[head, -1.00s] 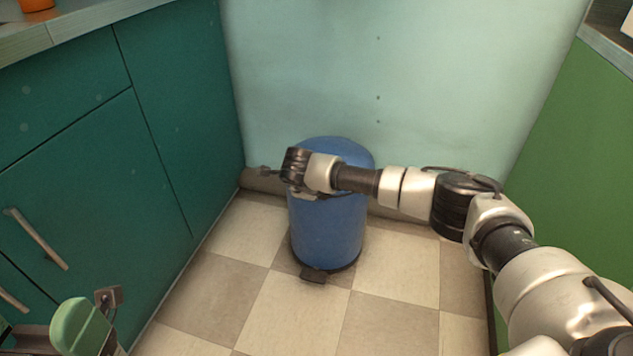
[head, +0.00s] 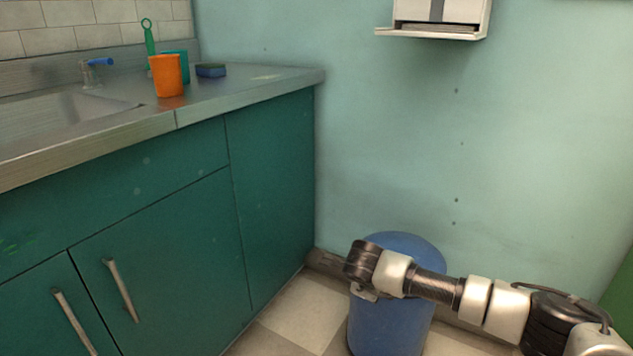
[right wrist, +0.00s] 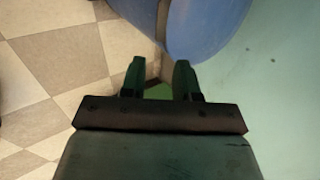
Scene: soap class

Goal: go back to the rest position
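My right arm (head: 435,285) reaches in from the right in the head view, its wrist in front of the blue bin (head: 395,325). The fingers cannot be made out there. In the right wrist view, my right gripper (right wrist: 159,78) has its two green fingers apart, with nothing held between them. The bin also shows in the right wrist view (right wrist: 205,25), just beyond the fingertips. I cannot see my left gripper in either view now.
A teal cabinet (head: 165,240) with a grey counter (head: 225,95) stands at left. On it are an orange cup (head: 168,77), a green cup (head: 180,60) behind it, and a sponge (head: 211,70). A dispenser (head: 440,22) hangs on the wall. Tiled floor (head: 300,315) lies between cabinet and bin.

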